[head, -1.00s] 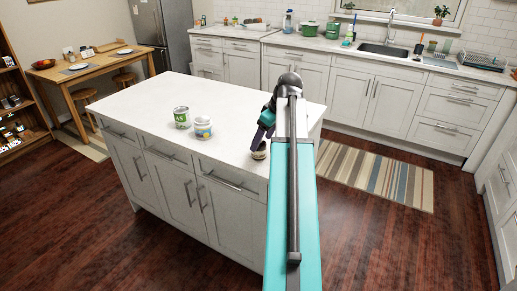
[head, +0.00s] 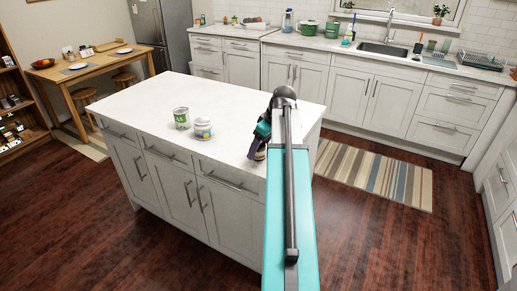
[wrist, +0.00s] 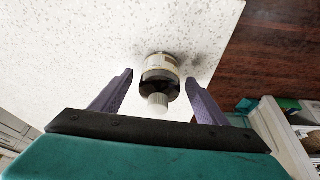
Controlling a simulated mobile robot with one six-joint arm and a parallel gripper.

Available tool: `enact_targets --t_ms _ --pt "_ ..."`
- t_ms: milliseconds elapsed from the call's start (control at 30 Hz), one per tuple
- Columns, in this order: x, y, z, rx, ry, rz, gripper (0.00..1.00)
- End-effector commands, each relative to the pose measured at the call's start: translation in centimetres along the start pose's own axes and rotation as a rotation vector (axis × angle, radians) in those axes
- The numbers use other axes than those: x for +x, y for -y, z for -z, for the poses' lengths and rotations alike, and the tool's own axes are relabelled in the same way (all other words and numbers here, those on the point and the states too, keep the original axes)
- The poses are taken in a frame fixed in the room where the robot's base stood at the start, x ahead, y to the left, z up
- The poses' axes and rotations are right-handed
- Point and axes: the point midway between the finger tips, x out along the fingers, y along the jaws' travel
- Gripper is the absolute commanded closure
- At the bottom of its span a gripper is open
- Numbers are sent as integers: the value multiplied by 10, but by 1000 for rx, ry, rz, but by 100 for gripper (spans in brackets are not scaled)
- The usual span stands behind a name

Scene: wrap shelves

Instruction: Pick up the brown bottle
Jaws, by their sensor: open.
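The brown bottle (wrist: 161,66) stands on the white speckled island top, near its edge. In the wrist view it has a pale label, a dark shoulder and a whitish cap pointing toward my gripper. My gripper (wrist: 159,79) is open, with one finger on each side of the bottle's upper part; I see gaps on both sides. In the head view my gripper (head: 257,151) is low over the right part of the island and hides the bottle.
A green-labelled can (head: 181,118) and a white jar (head: 203,128) stand on the island (head: 150,97) left of my gripper. The island's far-left top is clear. A striped rug (head: 375,176) lies on the floor to the right.

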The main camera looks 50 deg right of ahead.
Motion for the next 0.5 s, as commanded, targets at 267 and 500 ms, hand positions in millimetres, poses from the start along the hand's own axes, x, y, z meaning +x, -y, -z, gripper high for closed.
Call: enact_targets --t_ms 267,500 --pt "13 0 0 0 0 0 32" --pt "14 0 0 0 0 0 32"
